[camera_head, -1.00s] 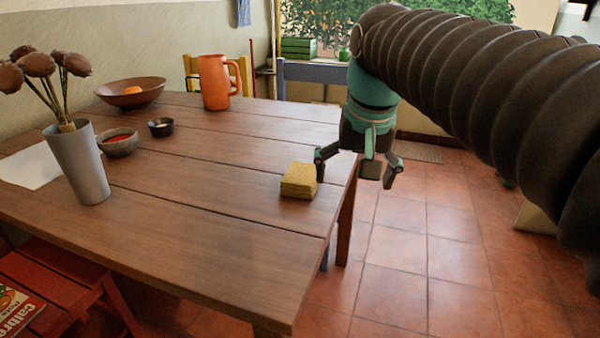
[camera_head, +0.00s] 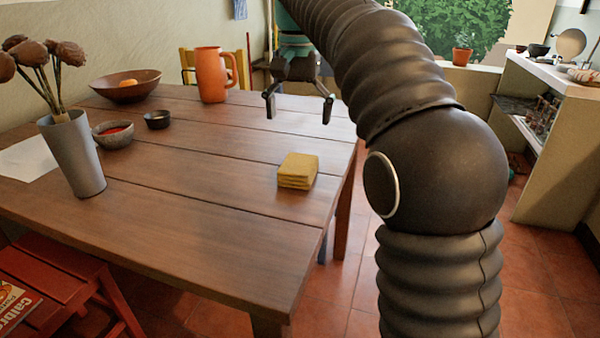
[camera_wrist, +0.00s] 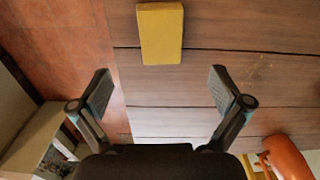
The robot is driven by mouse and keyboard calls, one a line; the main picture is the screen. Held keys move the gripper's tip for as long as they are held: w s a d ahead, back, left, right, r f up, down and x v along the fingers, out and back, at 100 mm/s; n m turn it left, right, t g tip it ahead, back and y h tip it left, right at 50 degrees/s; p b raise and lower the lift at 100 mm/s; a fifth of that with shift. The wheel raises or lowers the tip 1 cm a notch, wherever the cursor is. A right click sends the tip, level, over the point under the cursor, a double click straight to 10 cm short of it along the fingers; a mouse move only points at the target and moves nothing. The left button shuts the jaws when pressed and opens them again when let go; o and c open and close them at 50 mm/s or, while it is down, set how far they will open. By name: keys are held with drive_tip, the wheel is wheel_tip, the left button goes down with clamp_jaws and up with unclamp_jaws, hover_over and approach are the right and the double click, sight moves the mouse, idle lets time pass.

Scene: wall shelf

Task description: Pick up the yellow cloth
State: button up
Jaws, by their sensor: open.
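The yellow cloth (camera_head: 298,171) is a folded, block-like stack lying on the wooden table (camera_head: 200,235), near its right edge. It also shows in the wrist view (camera_wrist: 161,33) at the top middle, beyond my fingertips. My gripper (camera_head: 298,112) is open and empty, pointing down above the table. In the head view it appears above and behind the cloth, apart from it. In the wrist view my two fingers (camera_wrist: 161,82) are spread wide with bare tabletop between them.
An orange pitcher (camera_head: 211,76) stands at the back of the table. A brown bowl (camera_head: 128,88), a small bowl (camera_head: 113,136), a dark cup (camera_head: 158,120) and a grey vase (camera_head: 73,158) with dried flowers stand at the left. The tabletop around the cloth is clear.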

sight(299, 162)
drive_tip(key=f+b, duration=0.1)
drive_tip(key=f, duration=0.6)
drive_tip(key=f+b, duration=0.1)
drive_tip(key=f, duration=0.3)
drive_tip(key=shift+w+d+b, duration=0.1)
drive_tip(key=shift+w+b, duration=0.15)
drive_tip(key=shift+b, duration=0.1)
drive_tip(key=c, duration=1.1)
